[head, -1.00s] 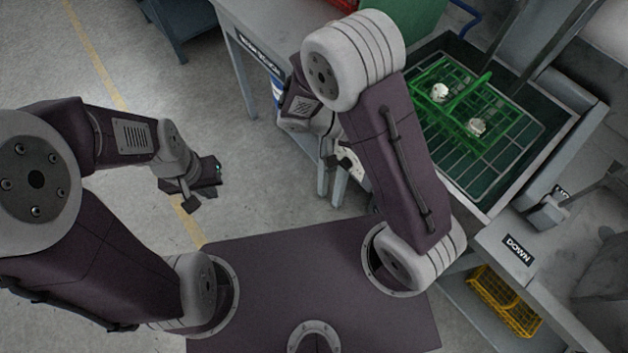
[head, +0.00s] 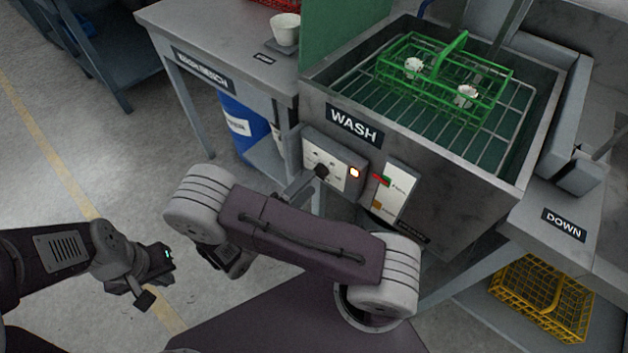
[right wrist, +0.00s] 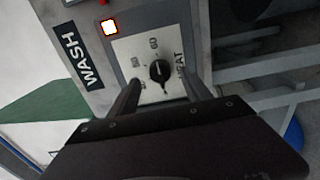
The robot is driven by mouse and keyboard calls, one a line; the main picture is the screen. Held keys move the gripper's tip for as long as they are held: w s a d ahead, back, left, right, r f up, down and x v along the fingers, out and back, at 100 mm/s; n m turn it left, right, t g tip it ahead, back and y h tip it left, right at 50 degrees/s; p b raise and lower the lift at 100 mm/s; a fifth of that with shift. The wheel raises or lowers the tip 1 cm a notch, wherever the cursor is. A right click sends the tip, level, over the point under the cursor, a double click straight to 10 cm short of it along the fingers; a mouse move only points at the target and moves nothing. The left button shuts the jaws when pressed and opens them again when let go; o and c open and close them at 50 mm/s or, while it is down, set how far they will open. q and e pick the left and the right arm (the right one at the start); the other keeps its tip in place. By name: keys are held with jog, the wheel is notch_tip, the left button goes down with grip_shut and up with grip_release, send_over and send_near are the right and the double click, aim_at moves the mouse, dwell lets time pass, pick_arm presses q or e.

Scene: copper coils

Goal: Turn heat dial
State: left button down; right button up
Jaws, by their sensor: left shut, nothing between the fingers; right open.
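The heat dial is a black round knob (right wrist: 158,72) on a white plate (right wrist: 145,60) marked HEAT in the right wrist view. Its pale mark points toward the top of that picture, near the 60. In the head view the knob (head: 321,171) is on the front of the wash tank. My right gripper (right wrist: 161,88) is open, with the knob appearing between its two fingertips; I cannot tell whether they touch it. In the head view my right arm partly hides that gripper. My left gripper (head: 150,284) is shut and empty, over the floor at the left.
A lit orange-red lamp (head: 354,173) is beside the dial plate. Right of it is a white switch panel (head: 392,190). The wash tank (head: 440,205) holds a green basket (head: 440,82) with white cups. A bench (head: 215,60) stands left; a yellow crate (head: 540,300) sits low right.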

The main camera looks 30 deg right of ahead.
aim_at(320, 173)
jog(key=x, duration=0.3)
jog(key=shift+w+d, duration=0.15)
jog(key=shift+d, duration=0.05)
